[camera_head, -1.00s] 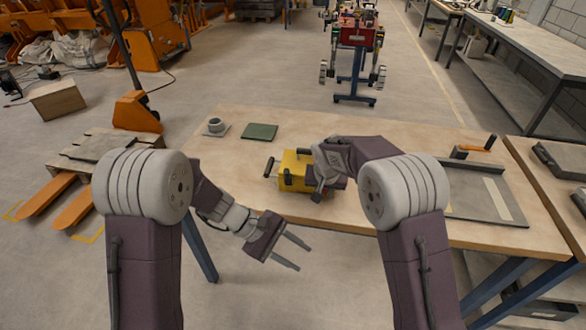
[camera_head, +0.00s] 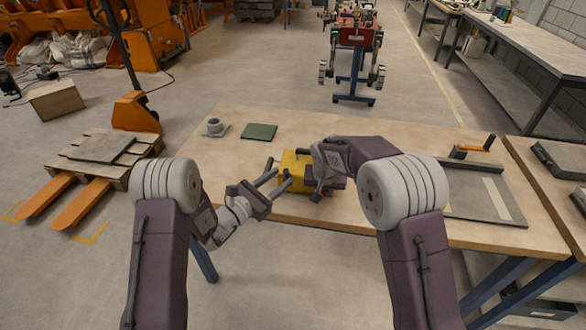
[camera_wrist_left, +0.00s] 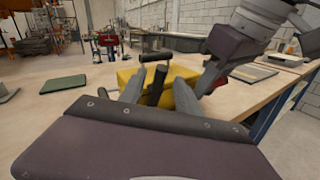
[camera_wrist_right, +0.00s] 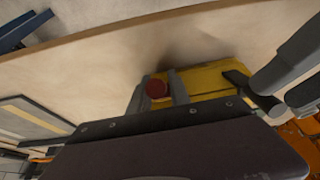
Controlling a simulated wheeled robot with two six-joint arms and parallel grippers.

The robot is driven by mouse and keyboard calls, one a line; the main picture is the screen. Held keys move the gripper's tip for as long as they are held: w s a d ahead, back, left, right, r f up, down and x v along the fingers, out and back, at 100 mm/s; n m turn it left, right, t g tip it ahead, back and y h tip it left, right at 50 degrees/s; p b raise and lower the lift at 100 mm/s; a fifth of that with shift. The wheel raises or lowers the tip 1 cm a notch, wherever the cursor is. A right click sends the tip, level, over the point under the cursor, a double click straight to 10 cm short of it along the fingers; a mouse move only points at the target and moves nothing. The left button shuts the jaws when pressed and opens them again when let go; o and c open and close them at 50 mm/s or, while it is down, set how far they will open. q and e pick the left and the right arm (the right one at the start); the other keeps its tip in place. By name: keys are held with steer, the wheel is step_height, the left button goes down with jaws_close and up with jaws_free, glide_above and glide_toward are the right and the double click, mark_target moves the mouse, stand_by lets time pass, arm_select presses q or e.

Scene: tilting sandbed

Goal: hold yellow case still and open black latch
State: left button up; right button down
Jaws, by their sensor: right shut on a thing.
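The yellow case (camera_head: 294,166) sits on the wooden table; it also shows in the left wrist view (camera_wrist_left: 187,97) and right wrist view (camera_wrist_right: 205,82). The black latch (camera_wrist_left: 157,84) is a lever with a crossbar on the case's left side. My left gripper (camera_head: 281,178) is open at that side. In the left wrist view its fingers stand on either side of the lever; I cannot tell whether they touch it. My right gripper (camera_wrist_right: 158,88) is shut on the case, with a red knob (camera_wrist_right: 157,88) between its fingers. The right hand hides the case's right part in the head view.
A grey tray (camera_head: 485,198) with an orange-handled lever (camera_head: 480,147) lies at the right. The table's front left is clear.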

arm_select(q)
steer(key=x, duration=0.6)
steer(key=shift+w+d, duration=0.25)
steer(key=shift+w, duration=0.05)
jaws_close()
stand_by(1.0)
